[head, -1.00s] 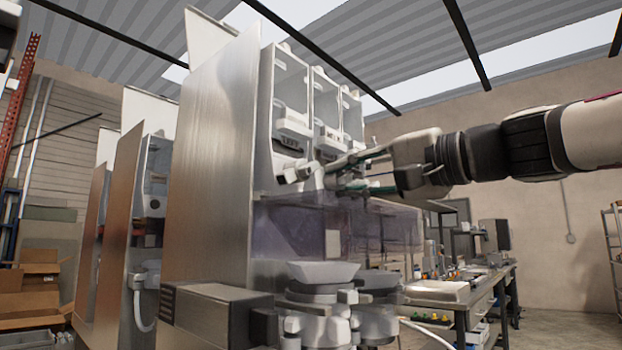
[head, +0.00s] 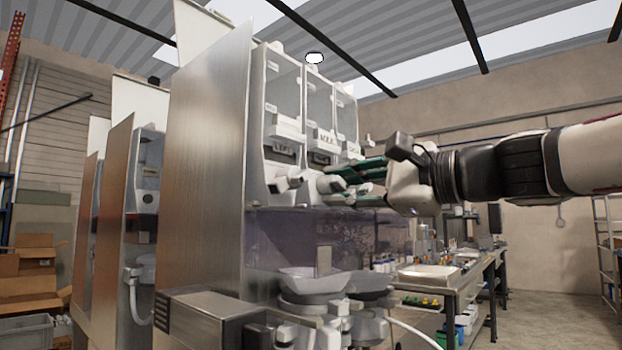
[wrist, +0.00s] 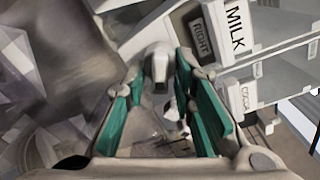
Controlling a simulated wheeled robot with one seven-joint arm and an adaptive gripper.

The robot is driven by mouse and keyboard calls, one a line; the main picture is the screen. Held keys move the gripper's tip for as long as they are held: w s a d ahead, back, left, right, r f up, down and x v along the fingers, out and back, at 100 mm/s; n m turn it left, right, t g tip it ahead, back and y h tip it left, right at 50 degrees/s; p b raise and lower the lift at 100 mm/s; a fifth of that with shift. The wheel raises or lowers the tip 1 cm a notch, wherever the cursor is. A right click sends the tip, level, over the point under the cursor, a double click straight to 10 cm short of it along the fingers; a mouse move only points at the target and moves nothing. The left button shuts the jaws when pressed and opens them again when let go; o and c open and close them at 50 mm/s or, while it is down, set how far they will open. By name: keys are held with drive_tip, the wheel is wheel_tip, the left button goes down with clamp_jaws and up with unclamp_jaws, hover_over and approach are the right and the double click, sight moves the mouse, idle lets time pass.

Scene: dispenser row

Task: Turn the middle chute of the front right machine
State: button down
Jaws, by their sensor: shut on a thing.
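The front right machine (head: 205,170) is a tall steel-sided dispenser with three clear canisters in a row. The middle canister bears a MILK label (head: 327,137), which also shows in the wrist view (wrist: 236,25) with a RIGHT tag (wrist: 202,42) beside it. The white middle chute (head: 328,184) is below that canister. My gripper (head: 342,185) reaches in from the right, its green-padded fingers above and below the chute. In the wrist view the chute (wrist: 160,62) lies between the fingers, which are shut on it. Its outlet direction is hard to tell.
The left chute (head: 286,182) is close beside my fingertips. In the wrist view the COCOA label (wrist: 246,97) is close to my right finger. A workbench (head: 450,290) stands behind on the right.

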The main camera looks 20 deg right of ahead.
drive_tip(key=shift+f+m, duration=0.2)
drive_tip(key=shift+m, duration=0.3)
drive_tip(key=c, duration=1.7)
unclamp_jaws()
drive_tip(key=v, duration=1.2)
